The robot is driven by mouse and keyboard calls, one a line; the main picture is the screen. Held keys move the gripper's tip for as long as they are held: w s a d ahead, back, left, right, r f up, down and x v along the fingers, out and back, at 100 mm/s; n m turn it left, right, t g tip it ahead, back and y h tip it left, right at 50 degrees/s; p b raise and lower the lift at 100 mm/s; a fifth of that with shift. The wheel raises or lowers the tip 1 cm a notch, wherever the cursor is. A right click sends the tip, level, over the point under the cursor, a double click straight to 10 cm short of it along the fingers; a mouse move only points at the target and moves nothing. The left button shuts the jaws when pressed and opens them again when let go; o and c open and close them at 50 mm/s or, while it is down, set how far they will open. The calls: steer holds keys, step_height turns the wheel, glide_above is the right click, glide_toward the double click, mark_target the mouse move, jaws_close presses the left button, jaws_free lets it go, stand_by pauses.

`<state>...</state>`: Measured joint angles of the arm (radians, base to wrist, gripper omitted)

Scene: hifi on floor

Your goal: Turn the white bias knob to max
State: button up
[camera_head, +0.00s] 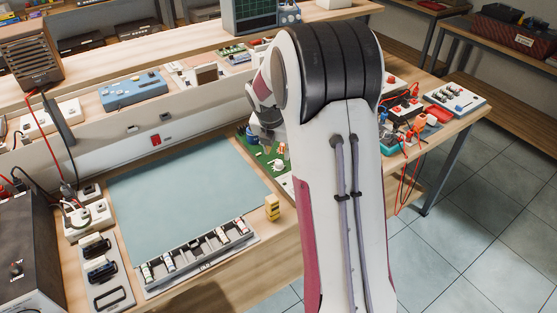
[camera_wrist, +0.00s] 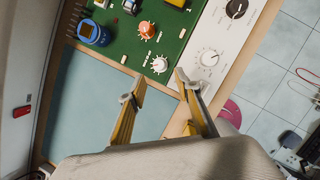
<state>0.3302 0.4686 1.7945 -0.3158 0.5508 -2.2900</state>
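A green circuit board (camera_wrist: 120,48) lies at the mat's edge and also shows in the head view (camera_head: 258,158). A white knob (camera_wrist: 159,65) sits on it, beside an orange-red knob (camera_wrist: 147,28). A second white knob, on a dial (camera_wrist: 209,58), sits on the pale panel alongside. The small labels are too blurred to read, so I cannot tell by print which white knob is the bias one. My gripper (camera_wrist: 159,76) is open and empty, its yellowish fingers spread. The board's white knob appears just beyond the gap between the tips; contact is not visible. In the head view my arm hides much of this area.
A blue round part (camera_wrist: 93,33) stands on the board. A black knob (camera_wrist: 236,8) is on the pale panel. The blue-green mat (camera_head: 180,195) is clear. A parts tray (camera_head: 200,257) and yellow block (camera_head: 272,207) lie at its front edge. Red-topped devices (camera_head: 405,105) stand right of my arm.

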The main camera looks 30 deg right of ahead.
mark_target(279, 162)
steer(key=shift+w+n, duration=0.1)
steer(key=shift+n, duration=0.9)
steer(key=shift+f, duration=0.15)
steer(key=shift+x, duration=3.7)
steer(key=shift+w, duration=0.1)
jaws_close()
